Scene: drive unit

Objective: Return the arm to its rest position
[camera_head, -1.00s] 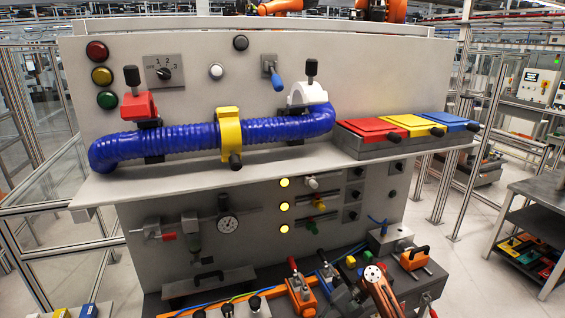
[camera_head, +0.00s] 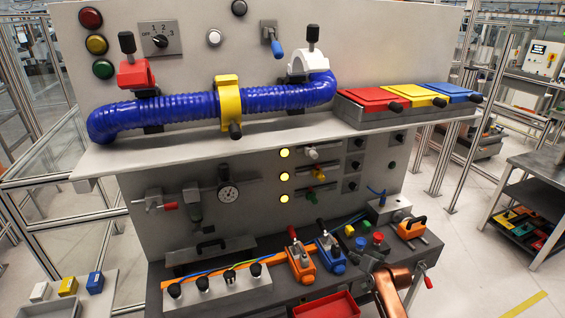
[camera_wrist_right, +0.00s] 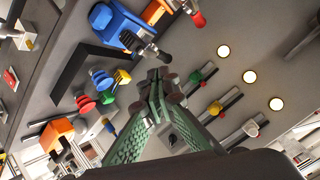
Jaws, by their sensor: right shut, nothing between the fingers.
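My right gripper shows in the right wrist view (camera_wrist_right: 160,78), its green-padded fingers closed together with nothing between them. The fingers point toward the grey panel with its lit yellow lamps (camera_wrist_right: 249,76). In the head view, my copper-coloured right arm (camera_head: 393,288) comes in at the bottom right of centre. Its dark gripper (camera_head: 366,262) is over the lower shelf, right of the blue clamp (camera_head: 330,258); its fingertips are hard to make out there. My left gripper is not in view.
Above, a ledge (camera_head: 245,153) juts out, with a blue hose (camera_head: 180,108) and coloured lids (camera_head: 375,98). Open floor (camera_head: 470,270) lies right.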

